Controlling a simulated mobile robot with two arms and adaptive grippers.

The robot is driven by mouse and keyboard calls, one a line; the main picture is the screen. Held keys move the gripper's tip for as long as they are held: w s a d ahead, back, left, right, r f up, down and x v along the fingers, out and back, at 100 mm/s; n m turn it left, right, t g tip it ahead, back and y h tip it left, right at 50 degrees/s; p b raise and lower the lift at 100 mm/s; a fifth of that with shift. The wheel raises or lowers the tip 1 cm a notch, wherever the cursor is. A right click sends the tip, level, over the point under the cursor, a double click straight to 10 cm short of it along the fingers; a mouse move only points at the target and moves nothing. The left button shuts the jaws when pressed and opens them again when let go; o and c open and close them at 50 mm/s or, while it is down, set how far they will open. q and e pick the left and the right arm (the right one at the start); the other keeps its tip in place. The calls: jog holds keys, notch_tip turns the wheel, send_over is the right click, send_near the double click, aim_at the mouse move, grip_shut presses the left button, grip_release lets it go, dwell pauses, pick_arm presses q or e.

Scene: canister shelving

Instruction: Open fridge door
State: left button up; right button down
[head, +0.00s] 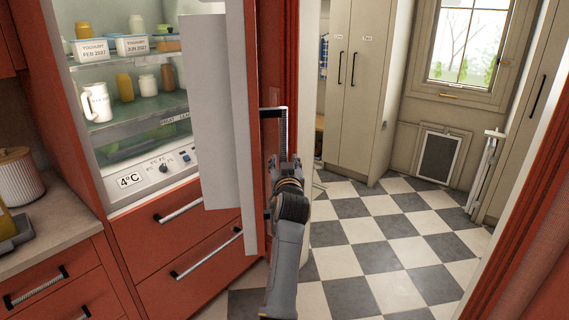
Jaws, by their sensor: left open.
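The fridge (130,110) at the left stands open. Its shelves and lit inside show. The fridge door (222,112) is swung out towards me, with its pale inner side facing left and its red outer side facing right. My left gripper (285,166) is open at the handle's middle, with the arm reaching up from the bottom. The gripper hides part of the handle, and I cannot tell if it touches it. My right gripper is not in view.
Red drawers (195,250) with bar handles are below the fridge compartment. A counter (50,215) with a ribbed canister (18,176) is at the left. Open checkered floor (385,255) extends right of the door, towards tall cabinets (358,90) and a window.

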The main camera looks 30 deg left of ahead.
aim_at(285, 129)
pick_arm(q)
jog(key=shift+a+r, duration=0.15)
jog(key=shift+r, duration=0.2)
notch_tip(285, 129, up, 9)
jog(key=shift+r, duration=0.2)
jog(key=shift+f, duration=0.1)
